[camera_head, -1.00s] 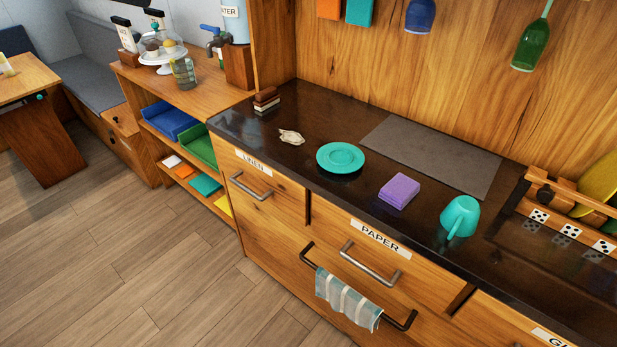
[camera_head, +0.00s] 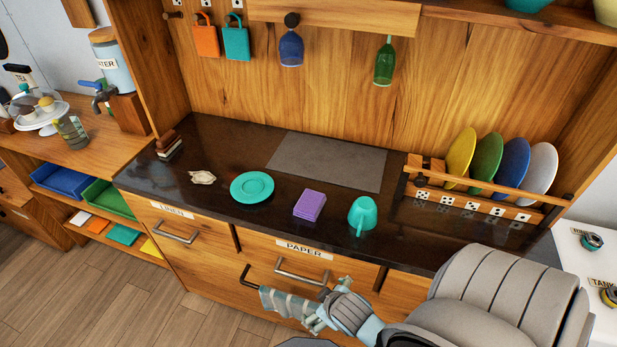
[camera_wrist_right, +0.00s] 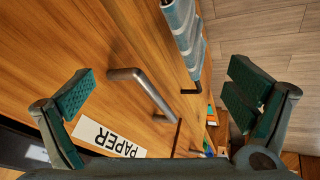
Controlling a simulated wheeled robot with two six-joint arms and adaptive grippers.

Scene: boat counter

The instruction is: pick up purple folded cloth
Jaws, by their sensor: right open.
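The purple folded cloth (camera_head: 309,205) lies flat on the dark counter (camera_head: 225,160), between a teal saucer (camera_head: 252,187) on its left and an upside-down teal mug (camera_head: 363,213) on its right. My right gripper (camera_head: 328,304) is in front of the PAPER drawer, below the counter edge and apart from the cloth. In the right wrist view it is open and empty (camera_wrist_right: 160,92), with the drawer front and its metal handle (camera_wrist_right: 145,92) beyond the fingers. The cloth does not show there. My left gripper is out of view.
A grey mat (camera_head: 330,160) lies behind the cloth. A rack of coloured plates (camera_head: 487,165) stands at the right. A striped towel (camera_head: 290,303) hangs on a dark bar close to my right gripper. A crumpled pale item (camera_head: 202,177) lies at the left.

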